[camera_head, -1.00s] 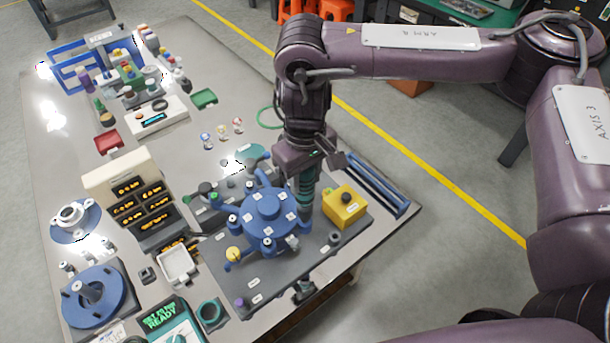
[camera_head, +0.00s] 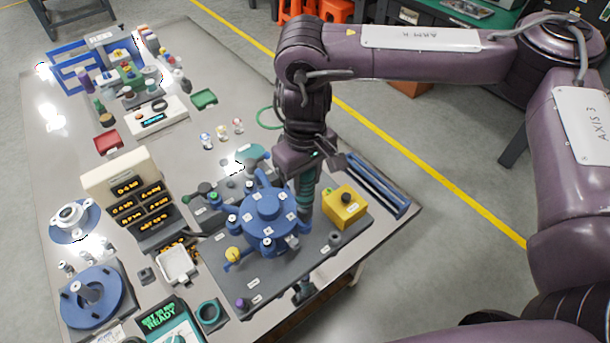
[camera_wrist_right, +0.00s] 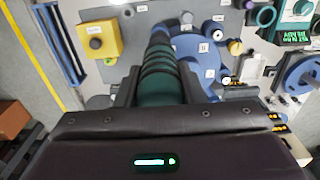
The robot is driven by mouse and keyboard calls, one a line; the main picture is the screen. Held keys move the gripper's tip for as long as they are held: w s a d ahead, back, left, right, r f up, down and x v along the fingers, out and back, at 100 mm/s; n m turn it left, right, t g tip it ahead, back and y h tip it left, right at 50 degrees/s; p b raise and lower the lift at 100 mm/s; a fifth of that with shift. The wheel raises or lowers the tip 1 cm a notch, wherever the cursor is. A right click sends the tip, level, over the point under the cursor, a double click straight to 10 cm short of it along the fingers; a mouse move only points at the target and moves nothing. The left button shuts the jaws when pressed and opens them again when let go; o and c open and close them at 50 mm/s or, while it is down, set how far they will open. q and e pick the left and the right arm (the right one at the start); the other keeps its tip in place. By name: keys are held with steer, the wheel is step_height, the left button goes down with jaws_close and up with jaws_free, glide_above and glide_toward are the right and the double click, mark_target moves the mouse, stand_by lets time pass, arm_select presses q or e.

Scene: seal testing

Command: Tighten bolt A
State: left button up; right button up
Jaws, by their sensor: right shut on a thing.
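My right gripper (camera_head: 309,165) points down at the right side of the blue round fixture (camera_head: 268,208). It is shut on a green and dark ribbed cylindrical tool (camera_head: 305,188), which stands roughly upright at the fixture's edge. In the right wrist view the same tool (camera_wrist_right: 160,75) runs away from between the fingers to the blue fixture (camera_wrist_right: 196,52). The tool's lower end and whatever bolt lies under it are hidden. Several small bolts with white labels sit around the fixture's rim, but I cannot read which is A. My left gripper is not in view.
A yellow box with a black button (camera_head: 344,206) stands right of the fixture on the grey plate (camera_head: 315,255). A blue rack (camera_head: 377,185) lies behind it. A display block (camera_head: 125,180) and a green-screen device (camera_head: 172,325) stand left. The table's right edge is close.

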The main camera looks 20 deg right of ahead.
steer(key=shift+f+b, duration=0.55)
steer(key=shift+f, duration=0.45)
stand_by(0.5)
steer(key=shift+f+p, duration=0.1)
steer(key=shift+p, duration=0.2)
stand_by(0.6)
step_height(320, 180, up, 5)
steer(key=p, duration=0.6)
stand_by(0.5)
stand_by(0.3)
